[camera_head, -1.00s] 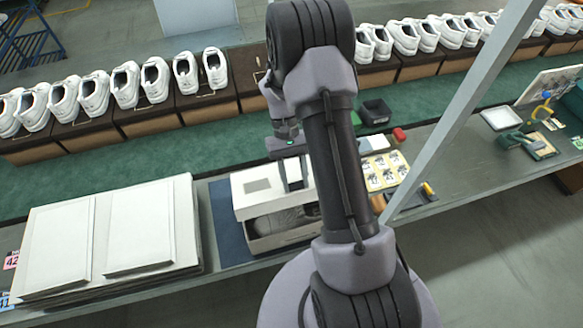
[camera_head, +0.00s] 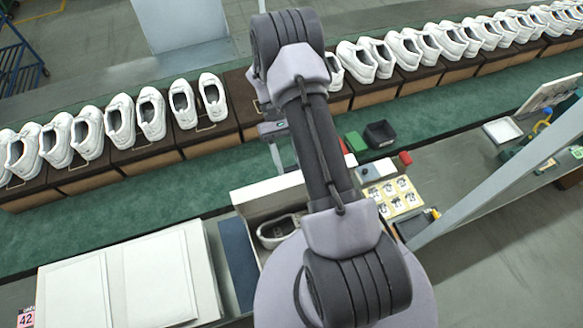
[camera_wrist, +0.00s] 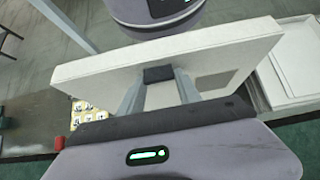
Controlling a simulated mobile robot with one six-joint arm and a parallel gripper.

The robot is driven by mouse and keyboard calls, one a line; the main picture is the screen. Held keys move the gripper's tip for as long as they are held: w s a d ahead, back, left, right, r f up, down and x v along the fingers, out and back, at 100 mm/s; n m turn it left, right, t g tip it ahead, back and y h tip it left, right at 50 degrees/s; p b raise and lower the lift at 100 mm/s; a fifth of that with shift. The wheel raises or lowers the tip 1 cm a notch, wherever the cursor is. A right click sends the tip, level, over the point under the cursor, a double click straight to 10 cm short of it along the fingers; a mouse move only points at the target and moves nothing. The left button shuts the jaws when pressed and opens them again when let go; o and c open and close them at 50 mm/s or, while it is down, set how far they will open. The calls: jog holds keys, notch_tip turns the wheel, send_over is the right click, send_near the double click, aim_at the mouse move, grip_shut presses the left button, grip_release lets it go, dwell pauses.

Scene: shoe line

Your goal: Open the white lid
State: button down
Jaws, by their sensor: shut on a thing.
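The white lid (camera_head: 262,195) stands raised at the back of the shoe box in the head view, partly hidden by my arm. A grey-white shoe (camera_head: 277,230) shows in the box. In the wrist view the lid (camera_wrist: 235,50) is a broad white panel crossing the picture, with a grey label patch on it. My gripper (camera_wrist: 160,84) is shut on the lid's edge, near its middle. In the head view my gripper (camera_head: 278,153) is above and behind the box, its fingers mostly hidden.
White flat boxes (camera_head: 125,280) lie left of the shoe box. Several white shoes stand in a row along the green conveyor (camera_head: 110,210). A black bin (camera_head: 379,134) and a sticker sheet (camera_head: 397,195) lie to the right. A grey post (camera_head: 500,175) crosses the right side.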

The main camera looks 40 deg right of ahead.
jog(key=shift+w+d+f, duration=0.15)
jog(key=shift+w+d, duration=0.05)
jog(key=shift+w, duration=0.45)
jog(key=shift+w+d+f, duration=0.15)
jog(key=shift+w, duration=0.5)
jog(key=shift+w+d+f, duration=0.15)
jog(key=shift+w+d, duration=0.05)
jog(key=shift+w, duration=0.45)
jog(key=c, duration=0.8)
grip_release()
jog(key=shift+w, duration=0.15)
jog(key=shift+c, duration=0.2)
jog(key=p+v, duration=0.3)
jog(key=v, duration=0.9)
jog(key=shift+p, duration=0.3)
